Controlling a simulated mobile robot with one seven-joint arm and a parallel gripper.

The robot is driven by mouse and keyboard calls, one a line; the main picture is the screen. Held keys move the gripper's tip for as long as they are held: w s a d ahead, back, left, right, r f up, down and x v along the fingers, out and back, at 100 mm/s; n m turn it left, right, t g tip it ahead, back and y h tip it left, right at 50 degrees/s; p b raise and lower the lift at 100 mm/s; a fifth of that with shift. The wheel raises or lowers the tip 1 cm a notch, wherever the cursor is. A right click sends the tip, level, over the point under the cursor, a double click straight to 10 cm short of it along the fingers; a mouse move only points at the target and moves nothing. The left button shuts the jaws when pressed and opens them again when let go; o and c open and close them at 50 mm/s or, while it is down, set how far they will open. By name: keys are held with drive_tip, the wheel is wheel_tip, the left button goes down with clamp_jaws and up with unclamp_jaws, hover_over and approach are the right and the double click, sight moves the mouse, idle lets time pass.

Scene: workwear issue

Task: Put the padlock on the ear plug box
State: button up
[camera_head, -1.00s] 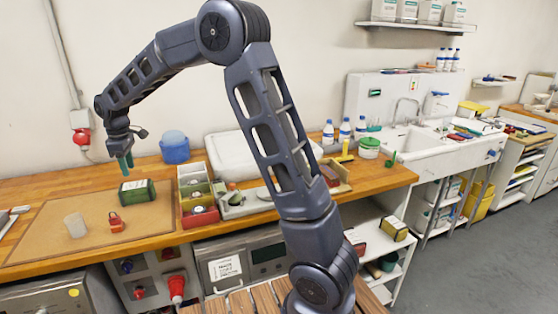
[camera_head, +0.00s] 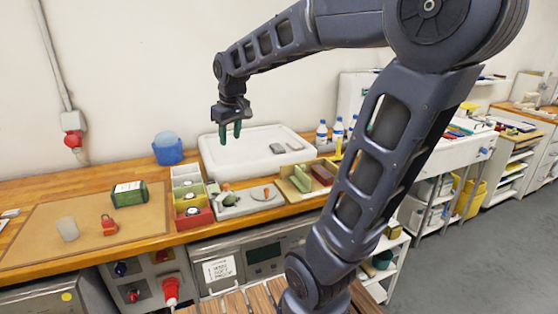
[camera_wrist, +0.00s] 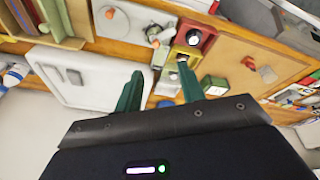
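The red padlock (camera_head: 109,226) stands on the tan mat, and it also shows in the wrist view (camera_wrist: 249,63). The green box with a pale label (camera_head: 130,194), which I take for the ear plug box, lies on the same mat behind and to the right of the padlock; it also shows in the wrist view (camera_wrist: 214,87). Nothing is on top of it. My gripper (camera_head: 230,132) hangs above the bench near the white tray, well to the right of both. Its green fingers (camera_wrist: 161,76) are apart with nothing between them.
A translucent cup (camera_head: 68,229) stands left of the padlock on the mat (camera_head: 50,252). A blue tub (camera_head: 168,149), a white tray (camera_head: 215,158) and a grey fixture (camera_head: 262,203) stand nearby.

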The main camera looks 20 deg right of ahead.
drive_tip(key=s+d+f+m, duration=0.2)
drive_tip(key=s+d, duration=0.3)
drive_tip(key=s, duration=0.2)
drive_tip(key=s+d+f+m+t, duration=0.1)
drive_tip(key=s+d+f+m, duration=0.1)
drive_tip(key=s+d, duration=0.3)
drive_tip(key=shift+s+m+h, duration=0.3)
drive_tip(key=shift+s+m, duration=0.5)
drive_tip(key=shift+s, duration=0.25)
drive_tip(key=shift+f, duration=0.1)
